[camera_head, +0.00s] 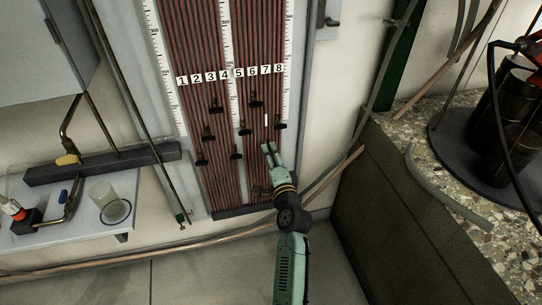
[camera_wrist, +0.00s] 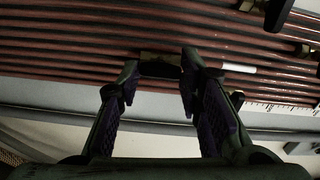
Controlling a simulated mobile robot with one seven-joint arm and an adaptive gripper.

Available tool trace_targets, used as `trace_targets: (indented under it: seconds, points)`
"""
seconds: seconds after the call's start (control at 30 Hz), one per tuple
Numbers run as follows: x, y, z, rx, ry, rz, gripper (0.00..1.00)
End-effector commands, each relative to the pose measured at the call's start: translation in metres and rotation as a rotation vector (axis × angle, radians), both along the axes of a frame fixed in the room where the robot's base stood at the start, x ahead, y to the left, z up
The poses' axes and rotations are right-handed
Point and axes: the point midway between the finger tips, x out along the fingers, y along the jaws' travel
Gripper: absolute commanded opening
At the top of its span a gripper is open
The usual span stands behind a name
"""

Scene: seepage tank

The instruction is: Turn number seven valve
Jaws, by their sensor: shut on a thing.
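A board of reddish vertical tubes (camera_head: 209,182) carries number labels one to eight, with the seven label (camera_head: 266,70) near its right side. Several black valves sit on the tubes below the labels. My gripper (camera_head: 269,148) is at the lower part of the tube under the seven. In the wrist view, its two fingers stand apart around a dark valve handle (camera_wrist: 160,71), which I take to be the number seven valve. The gripper is shut on it. In the head view this valve is hidden by the fingers. A short white piece (camera_head: 266,119) shows on the tube just above.
The eight valve (camera_head: 280,125) is close to the right of my gripper, and another valve (camera_head: 236,155) is to the left. A stone-topped counter (camera_head: 420,190) stands at right. A shelf with a glass beaker (camera_head: 110,203) is at left.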

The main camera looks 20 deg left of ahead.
Motion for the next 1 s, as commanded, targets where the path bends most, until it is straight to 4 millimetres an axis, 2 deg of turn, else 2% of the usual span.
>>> trace_targets:
  seconds: [0.17,0.2,0.5,0.8,1.0]
  points:
    - [-0.001,0.002,0.0,0.001,0.0,0.004,0.05]
    - [-0.001,0.002,0.0,0.001,0.0,0.004,0.34]
    - [-0.001,0.001,0.0,0.001,0.001,0.002,0.53]
    - [-0.002,-0.001,0.0,0.0,0.001,0.001,0.53]
    - [-0.023,-0.016,-0.001,-0.001,0.003,-0.001,0.53]
